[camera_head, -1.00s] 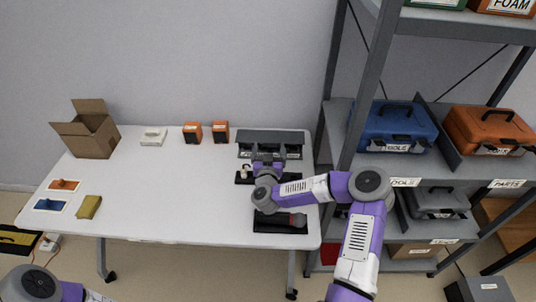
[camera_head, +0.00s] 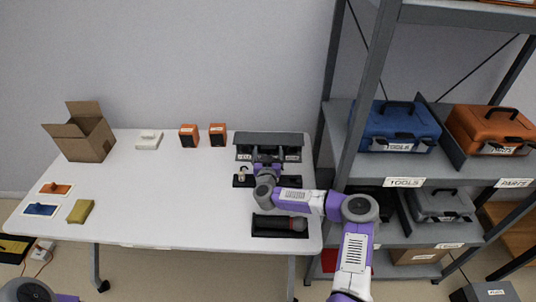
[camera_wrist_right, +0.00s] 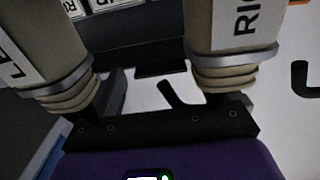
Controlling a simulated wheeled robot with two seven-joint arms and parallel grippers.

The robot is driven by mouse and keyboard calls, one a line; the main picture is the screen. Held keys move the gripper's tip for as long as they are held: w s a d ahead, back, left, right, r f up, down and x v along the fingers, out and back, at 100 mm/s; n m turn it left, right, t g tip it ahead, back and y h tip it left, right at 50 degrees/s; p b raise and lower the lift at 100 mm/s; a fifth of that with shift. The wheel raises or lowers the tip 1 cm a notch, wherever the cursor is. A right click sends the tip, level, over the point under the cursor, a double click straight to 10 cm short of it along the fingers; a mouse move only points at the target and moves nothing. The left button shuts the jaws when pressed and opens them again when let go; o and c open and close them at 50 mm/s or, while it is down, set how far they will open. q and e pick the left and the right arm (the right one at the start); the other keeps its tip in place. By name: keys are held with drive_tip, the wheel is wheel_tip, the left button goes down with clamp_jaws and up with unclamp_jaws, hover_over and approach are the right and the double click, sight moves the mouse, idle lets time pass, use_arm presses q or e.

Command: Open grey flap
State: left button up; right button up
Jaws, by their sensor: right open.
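The grey flap (camera_head: 268,138) is a wide dark grey panel along the top of a low unit at the back right of the table. White labels (camera_head: 292,157) show on the unit's front below it. My right gripper (camera_head: 267,163) is at the front of this unit, in front of the flap's middle. In the right wrist view, its two beige fingers (camera_wrist_right: 135,45) stand wide apart with nothing between them. A dark surface with white labels shows beyond them. Whether a finger touches the unit cannot be told. Of my left arm only a part shows at bottom left; its gripper is out of view.
A black stand with a small hooked item (camera_head: 243,176) is left of my right gripper. A black tray (camera_head: 262,232) with a microphone-like object lies in front. A grey shelf (camera_head: 420,178) with toolboxes stands close on the right. The table's middle is clear.

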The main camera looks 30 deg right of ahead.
drive_tip(key=shift+w+d, duration=0.1)
drive_tip(key=shift+w, duration=0.05)
drive_tip(key=shift+c, duration=0.3)
drive_tip(key=shift+r, duration=0.1)
drive_tip(key=c, duration=1.5)
